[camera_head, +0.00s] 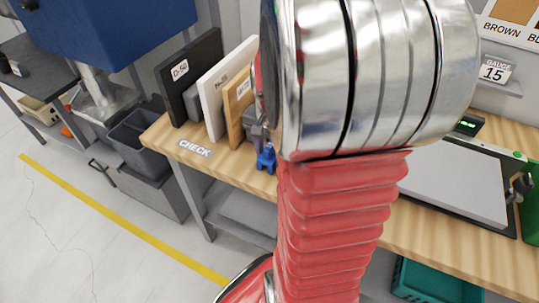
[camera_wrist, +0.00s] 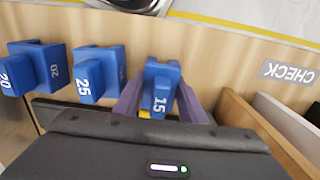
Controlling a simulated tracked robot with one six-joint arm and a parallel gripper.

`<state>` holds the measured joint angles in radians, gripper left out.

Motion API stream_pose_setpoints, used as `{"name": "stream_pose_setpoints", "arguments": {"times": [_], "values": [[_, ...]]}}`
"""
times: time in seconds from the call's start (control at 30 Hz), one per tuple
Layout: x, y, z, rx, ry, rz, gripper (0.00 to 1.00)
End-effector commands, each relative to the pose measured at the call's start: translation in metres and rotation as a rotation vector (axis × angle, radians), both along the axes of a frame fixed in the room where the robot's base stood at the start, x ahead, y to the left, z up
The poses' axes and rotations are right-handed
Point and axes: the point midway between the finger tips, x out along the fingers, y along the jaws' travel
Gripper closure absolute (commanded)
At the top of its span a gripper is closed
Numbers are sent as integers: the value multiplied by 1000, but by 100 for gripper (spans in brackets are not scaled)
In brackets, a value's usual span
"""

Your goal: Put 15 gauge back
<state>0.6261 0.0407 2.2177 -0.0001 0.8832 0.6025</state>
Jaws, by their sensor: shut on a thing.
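The blue gauge marked 15 (camera_wrist: 160,88) is between the two purplish fingers of my gripper (camera_wrist: 158,104) in the wrist view. My gripper is shut on it. A small blue piece (camera_head: 266,159), seemingly this gauge, shows low over the bench left of my arm in the head view. I cannot tell whether it touches the bench. A blue gauge marked 25 (camera_wrist: 90,75) and one marked 20 (camera_wrist: 40,68) are left of it in the wrist view. The GAUGE 15 label (camera_head: 495,71) is on a grey holder at the upper right in the head view.
Upright boards stand on the wooden bench (camera_head: 160,134): black D-50 (camera_head: 188,75), a white one (camera_head: 218,90) and a wooden-edged one (camera_head: 236,108). A CHECK label (camera_head: 194,148) marks the bench edge. A grey plate (camera_head: 455,185) lies right. My arm hides the bench's middle.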

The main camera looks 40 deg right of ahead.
Motion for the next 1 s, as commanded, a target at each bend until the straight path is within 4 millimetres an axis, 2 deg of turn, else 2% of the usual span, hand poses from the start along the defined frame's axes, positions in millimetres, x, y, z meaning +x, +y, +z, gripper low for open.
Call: {"name": "stream_pose_setpoints", "arguments": {"times": [0.13,0.17,0.4,0.77,1.0], "values": [[0,0,-2,0,0,0,92],[0,0,-2,0,0,0,62],[0,0,-2,0,0,-1,45],[0,0,2,-1,0,-1,44],[0,-1,27,-2,-3,-1,44]]}}
